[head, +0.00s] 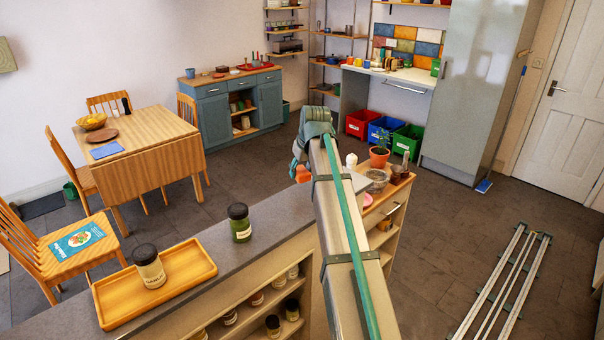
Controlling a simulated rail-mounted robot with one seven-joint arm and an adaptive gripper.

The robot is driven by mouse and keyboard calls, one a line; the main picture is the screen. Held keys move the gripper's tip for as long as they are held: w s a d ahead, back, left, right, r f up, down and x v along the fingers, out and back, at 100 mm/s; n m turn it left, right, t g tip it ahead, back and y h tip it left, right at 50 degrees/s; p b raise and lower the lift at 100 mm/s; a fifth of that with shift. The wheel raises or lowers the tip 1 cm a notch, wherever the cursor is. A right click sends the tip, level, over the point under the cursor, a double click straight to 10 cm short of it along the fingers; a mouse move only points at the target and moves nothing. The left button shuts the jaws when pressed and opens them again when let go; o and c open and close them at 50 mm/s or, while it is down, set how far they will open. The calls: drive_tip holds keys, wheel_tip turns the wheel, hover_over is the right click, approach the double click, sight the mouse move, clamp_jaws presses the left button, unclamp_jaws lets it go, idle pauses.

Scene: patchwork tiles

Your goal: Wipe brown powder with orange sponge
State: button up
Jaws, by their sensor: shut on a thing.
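My arm reaches forward from the lower middle of the head view and bends down at its far end. My gripper (299,167) is small and partly hidden by my arm, at the far end of the grey counter. It is shut on an orange thing, the orange sponge (303,175), of which only a small part shows. I cannot tell whether the sponge touches a surface. I see no brown powder in this view. My arm covers part of the counter and of the wooden-sided unit beyond it.
A wooden tray (190,268) with a spice jar (149,267) and a green jar (240,222) stand on the grey counter (285,243). Right of my arm are a potted plant (379,157), a glass bowl (376,178) and a pink item (367,199). The floor at right is open around rails.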

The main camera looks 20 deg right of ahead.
drive_tip(key=shift+r+p, duration=0.5)
drive_tip(key=shift+r, duration=0.75)
